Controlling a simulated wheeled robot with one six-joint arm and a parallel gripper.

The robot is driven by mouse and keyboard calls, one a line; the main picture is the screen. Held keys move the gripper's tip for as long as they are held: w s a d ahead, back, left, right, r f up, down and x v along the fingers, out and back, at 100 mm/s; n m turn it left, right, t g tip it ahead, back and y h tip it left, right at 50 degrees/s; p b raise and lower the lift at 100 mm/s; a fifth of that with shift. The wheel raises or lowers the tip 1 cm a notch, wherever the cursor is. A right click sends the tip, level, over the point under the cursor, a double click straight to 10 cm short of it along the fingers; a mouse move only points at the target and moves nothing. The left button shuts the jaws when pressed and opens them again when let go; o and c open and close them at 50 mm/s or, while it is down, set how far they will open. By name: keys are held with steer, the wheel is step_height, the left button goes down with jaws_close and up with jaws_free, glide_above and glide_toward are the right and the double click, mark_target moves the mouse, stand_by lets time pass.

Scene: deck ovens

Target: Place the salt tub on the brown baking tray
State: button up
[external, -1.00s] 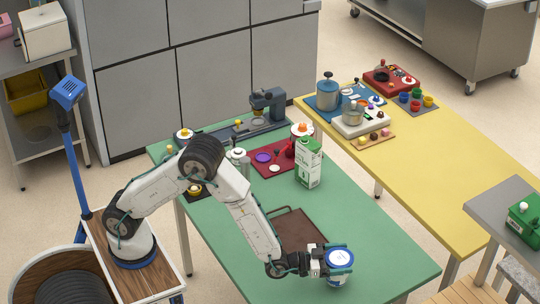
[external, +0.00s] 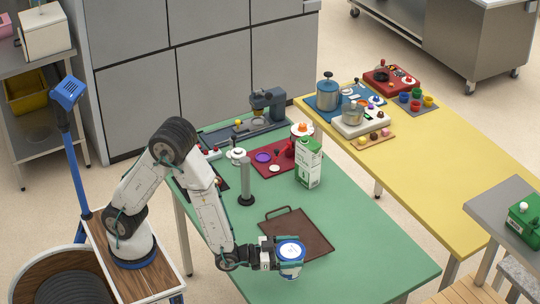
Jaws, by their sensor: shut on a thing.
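The salt tub (external: 290,269) is white with a blue-rimmed lid and looks upright. My gripper (external: 289,252) is shut around its upper part from the left. The brown baking tray (external: 296,229) lies flat on the green table, with a handle at its far left side. In the picture the tub overlaps the tray's near edge and hides part of it. I cannot tell from this view how high the tub is above the table.
A green-and-white carton (external: 308,164) and a grey post on a dark base (external: 246,187) stand beyond the tray. A dark red mat (external: 272,158) with small items lies farther back. The green table (external: 370,255) is clear on the tray's right.

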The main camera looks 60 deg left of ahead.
steer(key=w+a+r+n+t+y, duration=0.1)
steer(key=w+a+r+n+y, duration=0.15)
steer(key=w+a, duration=0.5)
steer(key=w+a+r+n+t+y, duration=0.15)
steer(key=w+a+y, duration=0.3)
steer(key=a, duration=0.55)
step_height(320, 180, down, 8)
steer(key=w+h, duration=0.1)
steer(key=shift+g, duration=0.45)
steer(key=shift+f, duration=0.25)
steer(key=o, duration=1.4)
steer(key=shift+c, duration=0.2)
steer(key=s, duration=0.7)
steer(key=shift+s+a, duration=0.25)
steer(key=shift+s, duration=0.05)
steer(key=shift+r, duration=0.1)
